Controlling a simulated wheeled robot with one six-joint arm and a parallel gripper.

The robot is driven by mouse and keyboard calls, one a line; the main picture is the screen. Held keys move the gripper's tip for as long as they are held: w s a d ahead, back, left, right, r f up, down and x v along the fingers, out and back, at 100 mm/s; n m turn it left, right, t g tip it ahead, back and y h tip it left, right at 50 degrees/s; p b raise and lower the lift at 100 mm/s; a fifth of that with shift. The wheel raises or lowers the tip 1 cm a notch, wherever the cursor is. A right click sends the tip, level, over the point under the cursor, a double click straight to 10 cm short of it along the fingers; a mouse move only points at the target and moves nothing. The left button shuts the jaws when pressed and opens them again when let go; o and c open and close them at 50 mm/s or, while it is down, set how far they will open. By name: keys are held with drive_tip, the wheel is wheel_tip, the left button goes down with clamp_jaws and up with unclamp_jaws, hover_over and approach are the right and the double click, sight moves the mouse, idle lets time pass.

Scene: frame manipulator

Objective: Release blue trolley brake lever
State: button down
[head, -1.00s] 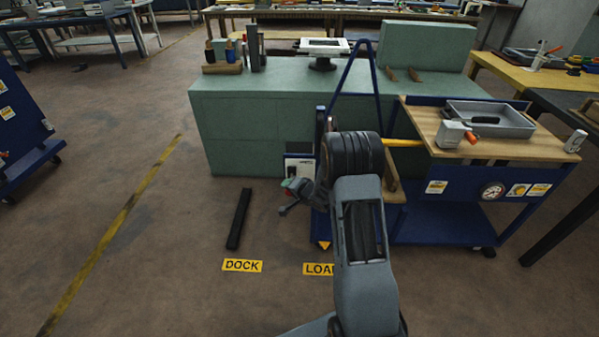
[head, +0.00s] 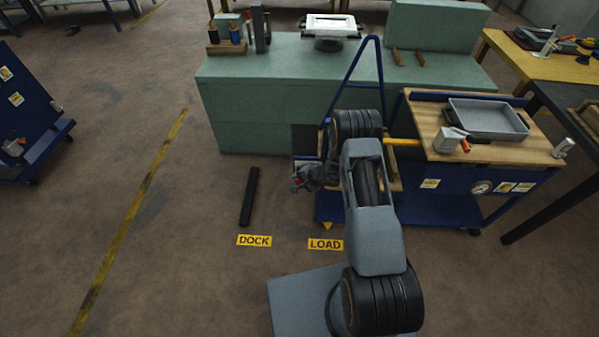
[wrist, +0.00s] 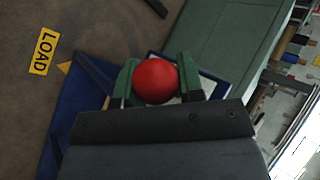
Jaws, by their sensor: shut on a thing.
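The blue trolley (head: 420,207) stands at the right of centre in the head view, with a wooden top and a blue A-shaped frame. In the wrist view, a round red knob (wrist: 154,82), which looks like the end of the brake lever, sits between the two green fingers of my gripper (wrist: 157,78). The fingers are shut on it from both sides. The lever's shaft is hidden behind the knob. In the head view, my gripper (head: 303,182) is low at the trolley's left end, and my arm hides part of that end.
A green bench (head: 255,110) stands behind the trolley. A grey tray (head: 488,118) rests on the trolley top. A dark bar (head: 249,197) lies on the floor near the DOCK (head: 254,240) and LOAD (head: 325,244) labels. Open floor is at the left.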

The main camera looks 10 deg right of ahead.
drive_tip(key=shift+d, duration=0.1)
idle(0.5)
drive_tip(key=c, duration=0.8)
unclamp_jaws()
drive_tip(key=shift+r, duration=0.1)
drive_tip(key=p+v, duration=0.1)
drive_tip(key=v, duration=1.2)
drive_tip(key=shift+s+d+r, duration=0.1)
drive_tip(key=shift+d+r, duration=0.05)
drive_tip(key=shift+r, duration=0.1)
